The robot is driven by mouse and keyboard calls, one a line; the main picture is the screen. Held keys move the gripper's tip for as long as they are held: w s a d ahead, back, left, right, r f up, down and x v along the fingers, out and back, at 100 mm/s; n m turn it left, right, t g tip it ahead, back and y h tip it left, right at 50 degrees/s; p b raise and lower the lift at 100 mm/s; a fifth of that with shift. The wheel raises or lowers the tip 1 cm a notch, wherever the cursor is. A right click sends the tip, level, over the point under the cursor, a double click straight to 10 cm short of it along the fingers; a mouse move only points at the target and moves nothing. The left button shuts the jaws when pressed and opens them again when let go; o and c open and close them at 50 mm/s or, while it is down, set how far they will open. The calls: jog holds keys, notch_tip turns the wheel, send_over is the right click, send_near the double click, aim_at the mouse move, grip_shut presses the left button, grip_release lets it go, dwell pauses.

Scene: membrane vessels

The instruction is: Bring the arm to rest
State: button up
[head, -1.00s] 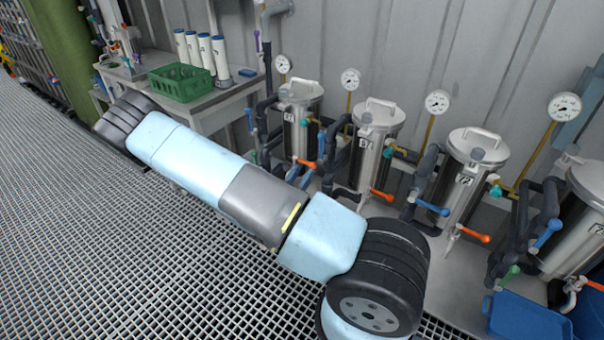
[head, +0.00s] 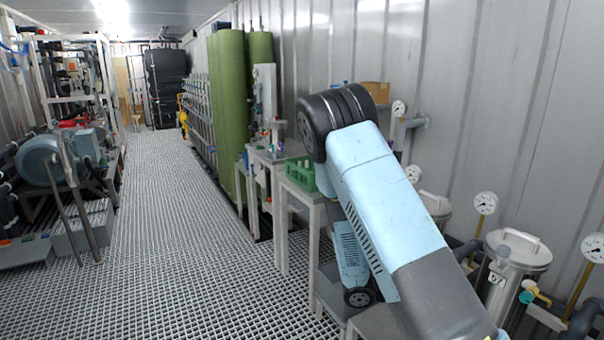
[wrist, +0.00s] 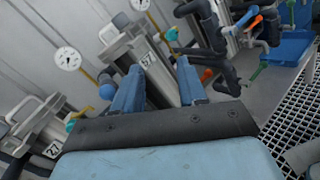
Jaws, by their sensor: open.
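My arm (head: 385,225) rises from the lower right of the head view, bends at a dark joint near the top and comes down behind itself. My gripper is not clearly visible in the head view. In the wrist view, the two blue fingers of my gripper (wrist: 157,88) stand apart with nothing between them. Beyond them is a steel membrane vessel (wrist: 150,55) with a label; no contact can be seen.
Steel vessels (head: 515,265) with gauges (head: 485,203) line the right wall. A bench with a green crate (head: 300,172) stands behind my arm. Green columns (head: 228,110) are farther back. A blue pump (head: 45,160) is at the left. The grated floor (head: 170,230) is clear between.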

jog(key=s+a+r+m+t+y, duration=0.2)
jog(key=s+a+r+m+y, duration=0.1)
jog(key=r, duration=0.6)
jog(key=s+a+r+m+t+y, duration=0.2)
jog(key=s+a+r+m+y, duration=0.2)
jog(key=s+r+y, duration=0.4)
jog(key=s+a+r+m+t+y, duration=0.2)
jog(key=s+a+r+m+y, duration=0.2)
jog(key=r, duration=0.6)
jog(key=s+m+y, duration=0.1)
jog(key=s+y, duration=0.1)
jog(key=y, duration=0.1)
jog(key=shift+m+t, duration=0.3)
jog(key=shift+t, duration=0.1)
